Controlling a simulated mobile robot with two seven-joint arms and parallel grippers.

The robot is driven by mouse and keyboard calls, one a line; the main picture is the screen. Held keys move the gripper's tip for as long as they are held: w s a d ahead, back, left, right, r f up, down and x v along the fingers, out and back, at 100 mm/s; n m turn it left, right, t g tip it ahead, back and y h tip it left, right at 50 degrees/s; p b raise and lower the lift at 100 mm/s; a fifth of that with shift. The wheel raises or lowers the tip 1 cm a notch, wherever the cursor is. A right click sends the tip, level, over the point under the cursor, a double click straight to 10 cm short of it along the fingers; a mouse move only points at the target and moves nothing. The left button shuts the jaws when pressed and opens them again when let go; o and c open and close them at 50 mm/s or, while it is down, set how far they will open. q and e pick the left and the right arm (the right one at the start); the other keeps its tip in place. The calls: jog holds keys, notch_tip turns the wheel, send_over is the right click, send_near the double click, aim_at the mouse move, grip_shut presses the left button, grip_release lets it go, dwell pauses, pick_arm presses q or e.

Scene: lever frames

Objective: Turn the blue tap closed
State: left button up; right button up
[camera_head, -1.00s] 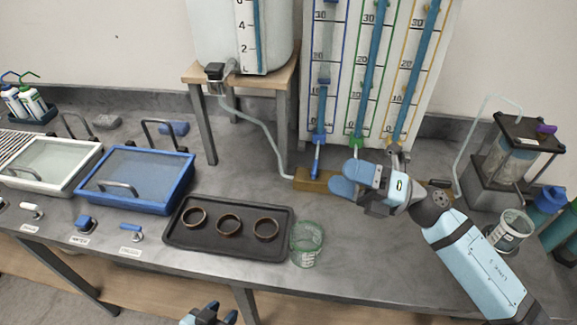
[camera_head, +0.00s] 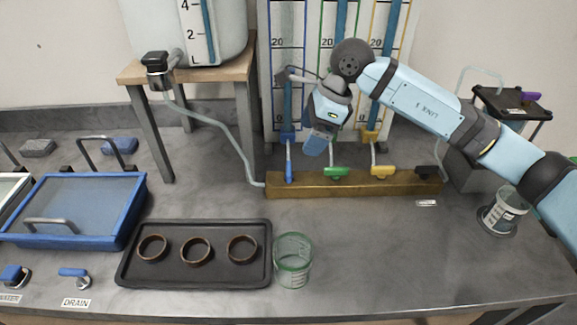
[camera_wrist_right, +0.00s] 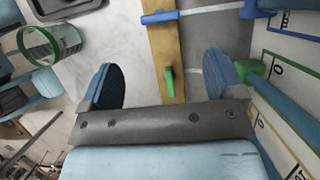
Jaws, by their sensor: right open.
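The blue tap (camera_head: 289,170) is at the left end of a brass bar (camera_head: 405,188) at the back of the bench. Its handle lies across the bar, in line with its tube. It also shows at the top of the right wrist view (camera_wrist_right: 160,17). My right gripper (camera_head: 317,143) is above the bar, to the right of the blue tap and apart from it. In the wrist view its two blue fingers are spread, with the green tap (camera_wrist_right: 169,82) showing between them. My left gripper is out of view.
The green tap (camera_head: 336,172) and yellow tap (camera_head: 380,171) have handles lying along the bar. The column panel (camera_head: 345,20) rises behind. A green-rimmed beaker (camera_head: 292,262) and a black tray (camera_head: 140,272) with brown rings stand in front. The bench between is clear.

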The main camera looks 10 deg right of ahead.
aim_at(289, 172)
jog(key=x, duration=1)
jog(key=shift+a+f, duration=0.2)
jog(key=shift+f, duration=0.1)
jog(key=c, duration=0.9)
